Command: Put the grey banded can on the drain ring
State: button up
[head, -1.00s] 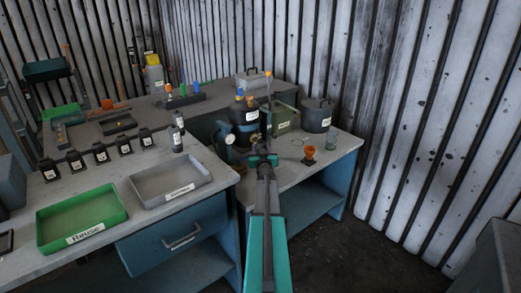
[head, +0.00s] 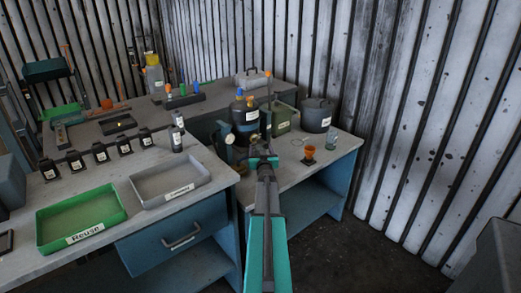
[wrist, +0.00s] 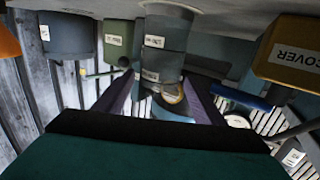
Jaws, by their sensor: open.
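A dark grey can (head: 246,120) with a white label and bands stands at the back of the right-hand bench; it fills the middle of the wrist view (wrist: 165,45). I take it for the grey banded can. A thin ring (head: 298,141) lies flat on the bench to its right, probably the drain ring. My gripper (head: 263,158) is in front of the can, low over the bench. In the wrist view its two purple jaws (wrist: 162,104) are spread apart on either side of the can's line, with nothing clearly held. Contact cannot be told.
A green can (head: 281,118) and a grey lidded pot (head: 317,115) stand right of the can. An orange cup (head: 310,153) and a glass (head: 331,141) are near the ring. A round gauge (head: 229,139) is close on the left. A yellow box (wrist: 290,55) shows in the wrist view.

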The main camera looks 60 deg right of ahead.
jog(key=v, duration=1)
jog(key=shift+s+a, duration=0.2)
jog(key=shift+a, duration=0.05)
jog(key=shift+r, duration=0.1)
dwell(0.7)
